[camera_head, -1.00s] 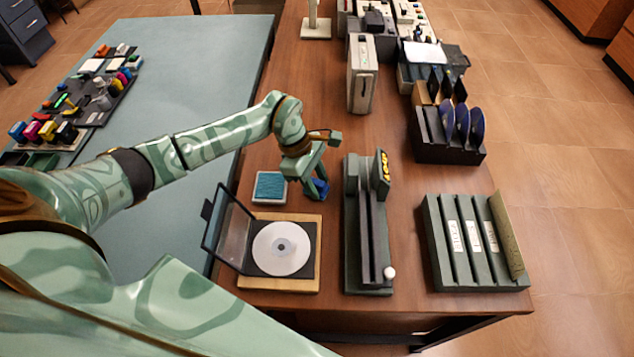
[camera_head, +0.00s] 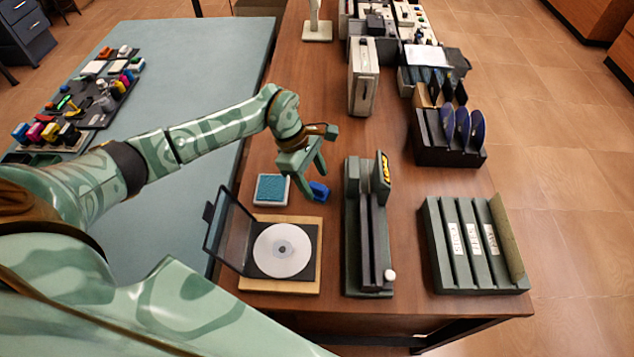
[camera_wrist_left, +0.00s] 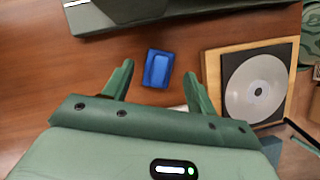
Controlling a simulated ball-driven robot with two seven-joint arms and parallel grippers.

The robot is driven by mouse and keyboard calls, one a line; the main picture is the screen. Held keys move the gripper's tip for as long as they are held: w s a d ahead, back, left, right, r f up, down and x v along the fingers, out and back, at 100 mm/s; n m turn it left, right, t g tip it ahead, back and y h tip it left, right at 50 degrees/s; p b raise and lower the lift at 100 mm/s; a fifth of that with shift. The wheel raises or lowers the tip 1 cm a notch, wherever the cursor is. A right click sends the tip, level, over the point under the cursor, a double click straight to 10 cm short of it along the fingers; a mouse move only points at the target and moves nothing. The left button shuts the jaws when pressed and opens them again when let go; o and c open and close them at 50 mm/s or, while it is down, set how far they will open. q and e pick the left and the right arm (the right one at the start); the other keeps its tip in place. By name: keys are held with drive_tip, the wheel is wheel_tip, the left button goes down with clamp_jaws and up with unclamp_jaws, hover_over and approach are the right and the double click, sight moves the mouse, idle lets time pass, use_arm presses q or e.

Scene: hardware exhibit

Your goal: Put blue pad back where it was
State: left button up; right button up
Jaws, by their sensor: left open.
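A small dark blue block (camera_head: 319,191), which looks like the blue pad, lies on the brown table. In the left wrist view the blue block (camera_wrist_left: 157,69) shows a paler recessed top and lies just beyond and between my fingertips. My left gripper (camera_head: 316,184) is open and empty above and beside it; its two spread fingers also show in the left wrist view (camera_wrist_left: 159,70). A teal-blue pad in a white tray (camera_head: 272,189) lies just left of the block. My right gripper is not in view.
An open case with a silver disc (camera_head: 283,250) on a wooden base stands in front. A dark green rail device (camera_head: 367,230) stands close on the right. A slotted green rack (camera_head: 470,250) and a disc holder (camera_head: 450,150) are farther right. Bare table lies behind the gripper.

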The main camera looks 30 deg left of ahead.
use_arm(q)
drive_tip(key=p+v, duration=0.1)
drive_tip(key=v, duration=0.8)
drive_tip(key=shift+r, duration=0.15)
